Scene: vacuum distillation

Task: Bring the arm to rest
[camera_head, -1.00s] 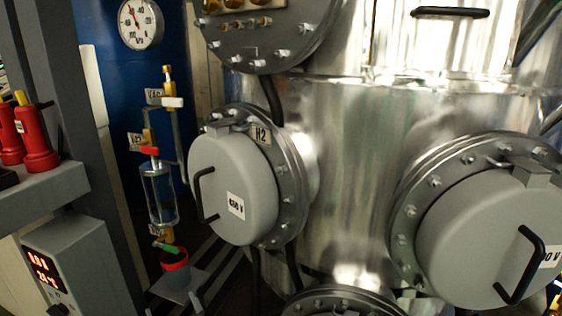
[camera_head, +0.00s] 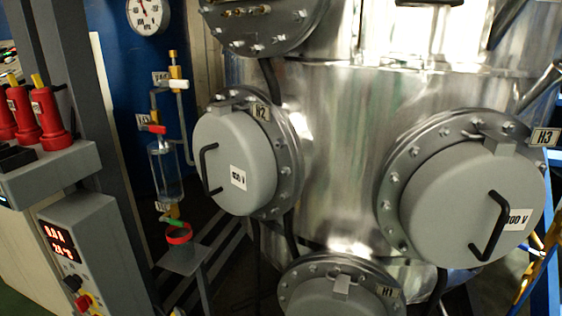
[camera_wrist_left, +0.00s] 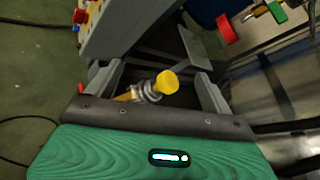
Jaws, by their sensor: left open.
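My left gripper (camera_wrist_left: 156,76) is open in the left wrist view, with its two grey fingers apart beyond a green body. A fitting with a yellow cap (camera_wrist_left: 167,82) shows between the fingers; I cannot tell how far beyond them it lies, and nothing appears gripped. Neither gripper shows in the head view. My right gripper is in no view.
A steel vessel (camera_head: 335,150) with hatches fills the head view's middle and right. A red-rimmed cup (camera_head: 178,233) sits on a small shelf (camera_head: 186,260) below a glass sampler (camera_head: 165,170). A control box (camera_head: 85,250) and red handles (camera_head: 50,120) stand left.

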